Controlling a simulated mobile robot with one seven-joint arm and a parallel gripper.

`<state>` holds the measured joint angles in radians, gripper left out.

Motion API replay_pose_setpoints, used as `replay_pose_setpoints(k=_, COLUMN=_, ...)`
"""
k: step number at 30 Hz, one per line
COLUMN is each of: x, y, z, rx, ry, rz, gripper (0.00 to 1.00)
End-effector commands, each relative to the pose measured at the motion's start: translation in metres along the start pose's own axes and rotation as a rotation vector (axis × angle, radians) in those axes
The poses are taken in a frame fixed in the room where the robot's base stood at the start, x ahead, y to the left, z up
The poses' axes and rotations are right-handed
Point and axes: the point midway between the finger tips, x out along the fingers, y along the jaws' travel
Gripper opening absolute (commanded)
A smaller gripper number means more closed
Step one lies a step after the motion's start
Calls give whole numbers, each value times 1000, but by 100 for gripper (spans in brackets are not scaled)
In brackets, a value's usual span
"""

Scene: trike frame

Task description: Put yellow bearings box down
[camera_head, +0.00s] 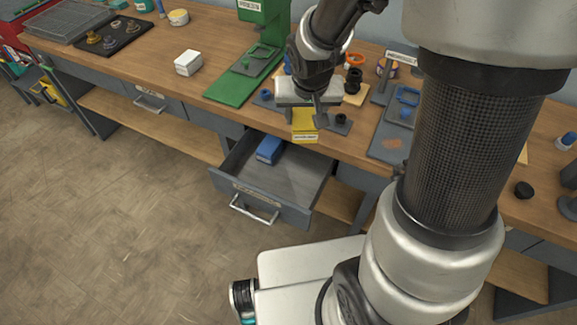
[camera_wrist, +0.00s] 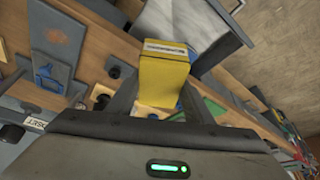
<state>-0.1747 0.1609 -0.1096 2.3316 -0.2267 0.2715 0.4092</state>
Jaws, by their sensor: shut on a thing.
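The yellow bearings box (camera_head: 304,124) is in my gripper (camera_head: 304,112), close to the front edge of the workbench. In the wrist view the yellow box (camera_wrist: 163,75) sits between the two fingers, with a white label strip facing out. My gripper (camera_wrist: 160,100) is shut on it. From these views I cannot tell for sure whether the box touches the bench top. The fingers partly hide its upper part in the head view.
An open drawer (camera_head: 300,180) below holds a blue box (camera_head: 269,149). A green press (camera_head: 248,70) stands left of my gripper. A white box (camera_head: 188,63) lies on the wooden workbench (camera_head: 150,60), with bare wood around it. Small parts and grey plates crowd the right.

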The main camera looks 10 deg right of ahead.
Motion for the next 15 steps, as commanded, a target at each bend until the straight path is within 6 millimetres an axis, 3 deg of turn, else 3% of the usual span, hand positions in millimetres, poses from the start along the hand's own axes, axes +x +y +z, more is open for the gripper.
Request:
replay_pose_setpoints(k=1, x=30, y=-7, z=13, rx=26, ry=0, rz=14, gripper=14)
replay_pose_setpoints(k=6, x=86, y=-17, z=35, rx=214, ry=2, rz=93, gripper=14)
replay_pose_setpoints(k=10, x=114, y=-21, z=43, rx=344, ry=3, rz=145, gripper=14)
replay_pose_setpoints(k=15, x=129, y=-23, z=45, rx=439, ry=2, rz=182, gripper=14)
